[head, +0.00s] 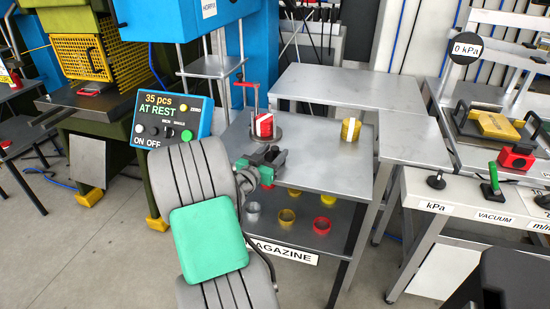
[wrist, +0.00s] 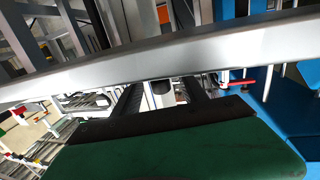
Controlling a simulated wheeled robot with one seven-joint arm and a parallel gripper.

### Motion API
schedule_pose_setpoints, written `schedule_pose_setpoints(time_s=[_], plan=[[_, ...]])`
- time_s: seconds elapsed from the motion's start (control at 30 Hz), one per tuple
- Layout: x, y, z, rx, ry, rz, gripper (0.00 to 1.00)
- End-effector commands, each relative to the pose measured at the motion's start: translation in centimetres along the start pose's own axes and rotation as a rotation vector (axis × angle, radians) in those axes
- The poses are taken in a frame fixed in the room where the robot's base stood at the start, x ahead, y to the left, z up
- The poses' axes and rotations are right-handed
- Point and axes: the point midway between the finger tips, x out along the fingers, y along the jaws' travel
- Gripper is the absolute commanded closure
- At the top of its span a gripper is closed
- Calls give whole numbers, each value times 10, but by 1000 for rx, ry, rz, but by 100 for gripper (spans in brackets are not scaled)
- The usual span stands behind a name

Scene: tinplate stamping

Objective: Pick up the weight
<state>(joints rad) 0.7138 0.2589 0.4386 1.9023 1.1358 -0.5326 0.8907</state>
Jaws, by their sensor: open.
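No object in view is clearly marked as the weight. On the small grey table (head: 325,178), a red and white piece (head: 264,125) sits on a round grey base beside a post with a red handle (head: 246,85). A yellow and white piece (head: 350,130) stands to its right, apart from it. My gripper (head: 272,156) is at the table's left front, close in the picture to the round base. In the wrist view its dark fingers (wrist: 162,90) are spread, with a small grey and white cylindrical thing showing between them. I cannot tell how far away that thing is.
Several coloured rings (head: 288,216) lie on the shelf below. A blue control box (head: 172,120) reading "AT REST" stands left of the table. A white bench (head: 480,215) with a green-handled tool is at the right. A long grey bar (wrist: 160,60) crosses the wrist view.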

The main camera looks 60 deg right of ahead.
Motion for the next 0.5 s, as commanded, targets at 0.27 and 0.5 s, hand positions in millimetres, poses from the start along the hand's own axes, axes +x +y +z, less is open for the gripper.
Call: schedule_pose_setpoints(time_s=[0.27, 0.5], plan=[[12, -1, 0, 1, 0, -2, 50], [12, -1, 0, 1, -1, -2, 66]])
